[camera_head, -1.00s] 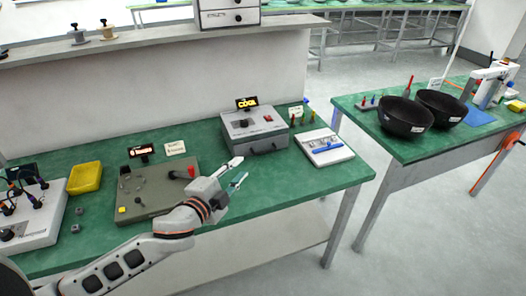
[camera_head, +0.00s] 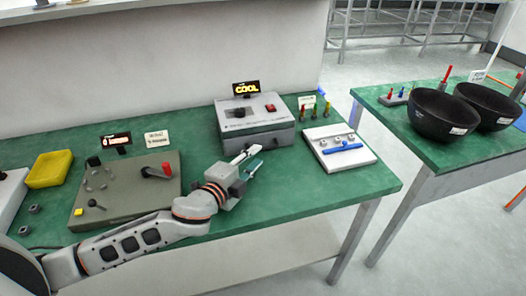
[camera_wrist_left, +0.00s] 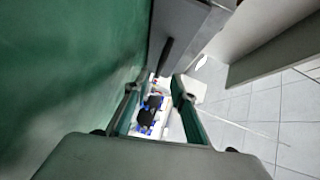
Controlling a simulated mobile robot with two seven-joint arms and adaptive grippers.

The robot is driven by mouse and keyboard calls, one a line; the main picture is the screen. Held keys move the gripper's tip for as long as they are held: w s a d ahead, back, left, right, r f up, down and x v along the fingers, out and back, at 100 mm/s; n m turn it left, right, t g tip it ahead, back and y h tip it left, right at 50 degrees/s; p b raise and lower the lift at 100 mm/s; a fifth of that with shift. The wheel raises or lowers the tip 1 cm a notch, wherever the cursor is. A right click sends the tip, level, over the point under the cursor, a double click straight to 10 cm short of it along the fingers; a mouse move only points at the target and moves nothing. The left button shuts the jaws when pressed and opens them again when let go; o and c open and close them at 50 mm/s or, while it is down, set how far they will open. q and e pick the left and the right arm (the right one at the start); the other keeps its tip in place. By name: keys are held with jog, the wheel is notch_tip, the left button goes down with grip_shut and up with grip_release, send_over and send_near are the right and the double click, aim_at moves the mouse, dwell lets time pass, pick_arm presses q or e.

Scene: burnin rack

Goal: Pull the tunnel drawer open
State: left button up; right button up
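The tunnel unit is a grey box (camera_head: 256,121) with a lit "COOL" sign on top, at the back of the green bench. Its front face carries a dark drawer handle (camera_head: 263,146); no gap shows around the drawer front. In the left wrist view the dark handle (camera_wrist_left: 166,56) stands out from the grey front, beyond the fingers. My left gripper (camera_head: 249,161) is just in front of the box, at its lower front left. Its fingers are apart with nothing between them; the wrist view also shows the open fingers (camera_wrist_left: 157,98). My right gripper is not in view.
A white tray with a blue part (camera_head: 341,160) lies right of the box. A grey-green panel with a red lever (camera_head: 125,187) and a yellow bin (camera_head: 50,170) are on the left. Black bowls (camera_head: 443,115) stand on another bench. Bare bench lies right of my gripper.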

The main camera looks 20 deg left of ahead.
pick_arm(q)
jog(key=x, duration=0.5)
jog(key=shift+f, duration=0.1)
jog(key=shift+s, duration=0.1)
grip_shut()
